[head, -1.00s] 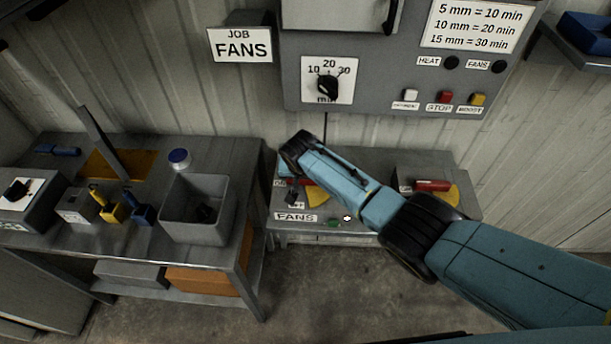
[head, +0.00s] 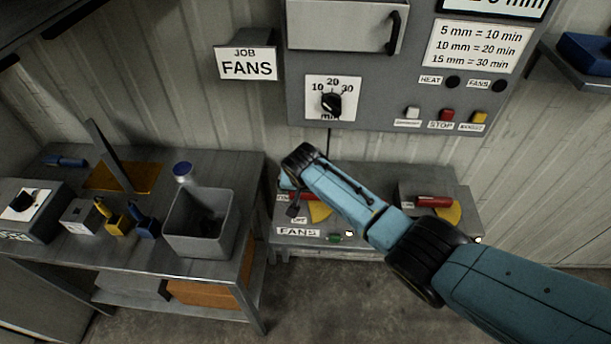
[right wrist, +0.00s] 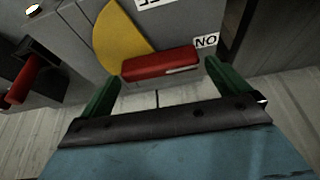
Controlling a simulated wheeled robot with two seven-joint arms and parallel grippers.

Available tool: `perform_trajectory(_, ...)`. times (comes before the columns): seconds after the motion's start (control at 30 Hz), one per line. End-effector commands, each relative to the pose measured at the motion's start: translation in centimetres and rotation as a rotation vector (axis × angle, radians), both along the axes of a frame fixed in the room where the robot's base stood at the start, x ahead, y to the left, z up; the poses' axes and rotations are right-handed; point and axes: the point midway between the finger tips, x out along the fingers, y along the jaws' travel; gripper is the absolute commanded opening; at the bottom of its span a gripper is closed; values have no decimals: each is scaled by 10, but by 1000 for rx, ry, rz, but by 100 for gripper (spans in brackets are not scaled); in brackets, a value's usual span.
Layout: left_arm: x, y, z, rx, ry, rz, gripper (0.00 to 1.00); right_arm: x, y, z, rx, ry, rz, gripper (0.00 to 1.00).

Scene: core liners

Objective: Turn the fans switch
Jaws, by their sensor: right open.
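The fans switch box (head: 330,228) stands on the bench under the wall panel, with a FANS label on its front and a yellow sector on its face. My right forearm and wrist hide much of it in the head view. In the right wrist view, the red switch handle (right wrist: 160,63) lies beside the yellow sector (right wrist: 118,38), with an ON label, upside down, at its end. My right gripper (right wrist: 161,76) is open, its green fingers at either side of the handle. I cannot tell whether they touch it. My left gripper is not in view.
A second switch with a red handle (head: 433,202) stands to the right on the bench. Above hangs a grey panel with a dial (head: 332,103) and buttons. A JOB FANS sign (head: 248,64) is on the wall. A left table holds a grey bin (head: 200,222) and tools.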

Motion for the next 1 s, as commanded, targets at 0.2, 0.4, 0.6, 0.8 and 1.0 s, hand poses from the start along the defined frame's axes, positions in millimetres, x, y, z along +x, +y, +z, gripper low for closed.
perform_trajectory(0.2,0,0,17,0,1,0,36,-13,2,35,1,-2,-1,100)
perform_trajectory(0.4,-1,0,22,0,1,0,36,-25,4,66,2,-4,-1,100)
perform_trajectory(0.6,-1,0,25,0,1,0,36,-36,6,92,1,-4,-1,100)
perform_trajectory(0.8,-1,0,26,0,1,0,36,-42,6,104,0,-2,-2,100)
perform_trajectory(1.0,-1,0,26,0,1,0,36,-42,6,106,-1,-2,-3,100)
